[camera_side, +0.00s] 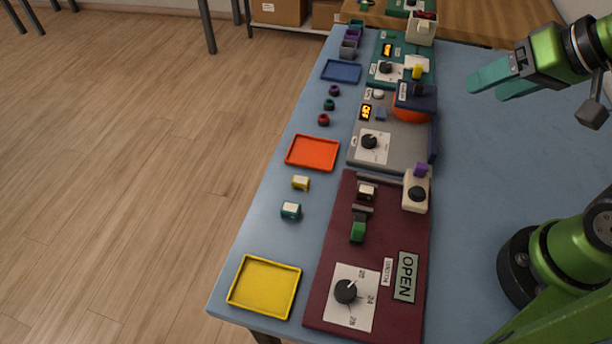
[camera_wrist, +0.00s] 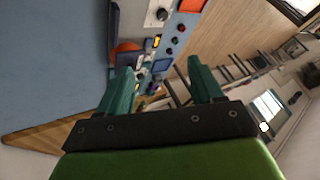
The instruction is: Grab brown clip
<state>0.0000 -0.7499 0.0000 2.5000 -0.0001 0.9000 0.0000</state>
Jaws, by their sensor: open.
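A small clip-like block with a white top and dark brown sides (camera_side: 367,191) sits on the maroon board (camera_side: 338,250), above a green piece; it looks like the brown clip, though it is small in the picture. My gripper (camera_side: 484,91) has green-teal fingers, held apart and empty. It is raised over the right back part of the blue table, well away from the brown clip. In the wrist view, the open fingers (camera_wrist: 160,70) have nothing between them close by. I cannot make out the brown clip there.
Similar yellow (camera_side: 301,183) and teal (camera_side: 291,211) clips lie on the table left of the maroon board. Yellow (camera_side: 233,300), orange (camera_side: 291,163) and blue (camera_side: 341,71) trays line the left edge. Grey (camera_side: 397,158) and green boards stand farther back.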

